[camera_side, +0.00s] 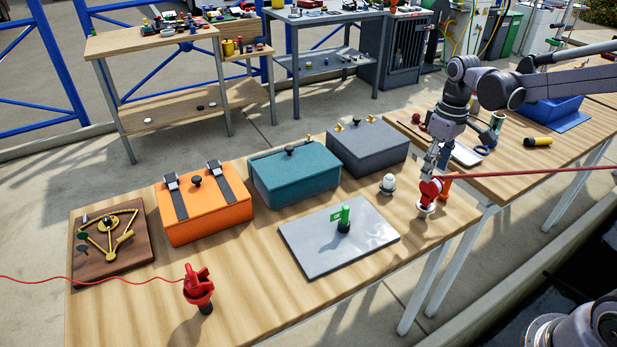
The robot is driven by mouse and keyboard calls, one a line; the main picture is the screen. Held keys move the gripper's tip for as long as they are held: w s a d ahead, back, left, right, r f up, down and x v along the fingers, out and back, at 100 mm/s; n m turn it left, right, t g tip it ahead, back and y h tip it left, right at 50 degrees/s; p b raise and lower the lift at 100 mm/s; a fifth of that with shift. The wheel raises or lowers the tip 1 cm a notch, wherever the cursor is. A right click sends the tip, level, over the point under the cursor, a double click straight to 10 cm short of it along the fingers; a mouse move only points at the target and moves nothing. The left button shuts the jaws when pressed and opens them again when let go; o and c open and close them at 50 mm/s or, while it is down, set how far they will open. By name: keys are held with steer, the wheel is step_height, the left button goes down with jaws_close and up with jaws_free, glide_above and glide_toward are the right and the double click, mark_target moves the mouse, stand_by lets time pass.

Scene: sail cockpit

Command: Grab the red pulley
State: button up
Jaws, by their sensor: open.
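A red rounded piece (430,189), which looks like the red pulley, stands on a pale round base near the right end of the front wooden table. A red rope runs from it to the right. My gripper (432,178) is open and points down right at this piece; its fingertips overlap it in the picture. I cannot tell whether they touch it. Another red fitting (198,284) on a dark foot stands at the table's front left, with a thin red line running left.
Near my gripper are a white dome-shaped piece (388,183) and an orange piece (446,184). A grey plate (370,238) carries a green item (344,216). Orange (205,218), teal (294,180) and grey (368,151) boxes line the back. A wooden plaque (85,260) lies left.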

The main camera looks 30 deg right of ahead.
mark_target(430, 192)
steer(key=shift+s+d+f, duration=0.1)
steer(key=shift+f, duration=1.95)
steer(key=shift+s+d+f, duration=0.1)
steer(key=shift+f, duration=1.9)
jaws_close()
